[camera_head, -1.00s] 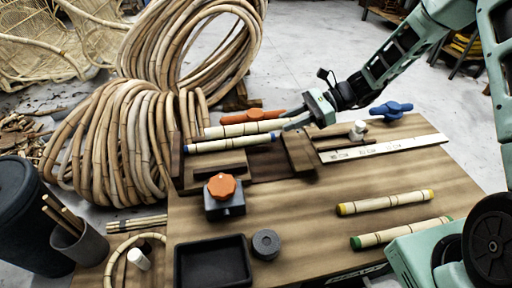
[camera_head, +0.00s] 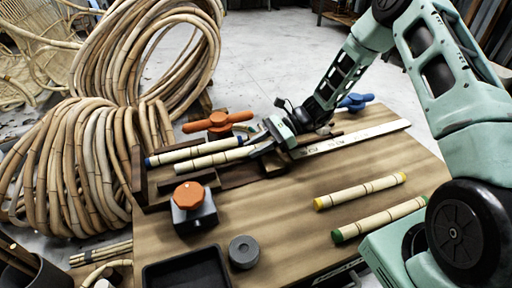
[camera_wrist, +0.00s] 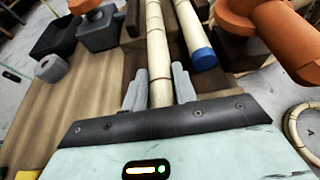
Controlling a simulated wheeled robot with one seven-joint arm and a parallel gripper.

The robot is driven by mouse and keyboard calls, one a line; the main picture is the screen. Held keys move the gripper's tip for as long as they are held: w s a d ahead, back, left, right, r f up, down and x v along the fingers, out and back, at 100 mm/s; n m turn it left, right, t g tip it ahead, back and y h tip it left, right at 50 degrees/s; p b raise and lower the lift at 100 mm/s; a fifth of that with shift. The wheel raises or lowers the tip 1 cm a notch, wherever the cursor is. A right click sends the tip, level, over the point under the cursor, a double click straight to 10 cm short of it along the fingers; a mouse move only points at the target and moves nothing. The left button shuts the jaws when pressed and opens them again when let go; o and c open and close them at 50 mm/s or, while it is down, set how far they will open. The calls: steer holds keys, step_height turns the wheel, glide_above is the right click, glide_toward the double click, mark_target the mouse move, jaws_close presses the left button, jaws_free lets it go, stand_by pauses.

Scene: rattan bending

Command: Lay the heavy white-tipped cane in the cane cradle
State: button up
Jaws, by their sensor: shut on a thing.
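My gripper (camera_head: 258,142) is shut on a pale jointed cane (camera_head: 212,161), near the cane's right end in the head view. In the wrist view the cane (camera_wrist: 156,50) runs straight away between the two grey fingers (camera_wrist: 158,88). Its far end looks pale; a white tip is not clear. The cane is over the dark brown wooden cradle (camera_head: 139,172), nearly level; whether it touches the wood, I cannot tell. A blue-tipped cane (camera_head: 176,154) lies alongside, just behind it, and shows to the right in the wrist view (camera_wrist: 203,58).
An orange-handled clamp (camera_head: 218,121) stands behind the canes. An orange-knobbed block (camera_head: 190,205), a grey ring (camera_head: 243,252) and a black tray (camera_head: 186,270) are in front. Yellow-tipped (camera_head: 360,191) and green-tipped (camera_head: 380,219) canes lie at right. A ruler (camera_head: 350,139) lies behind.

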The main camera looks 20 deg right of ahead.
steer(key=shift+f, duration=0.1)
steer(key=o, duration=1)
steer(key=shift+o, duration=0.2)
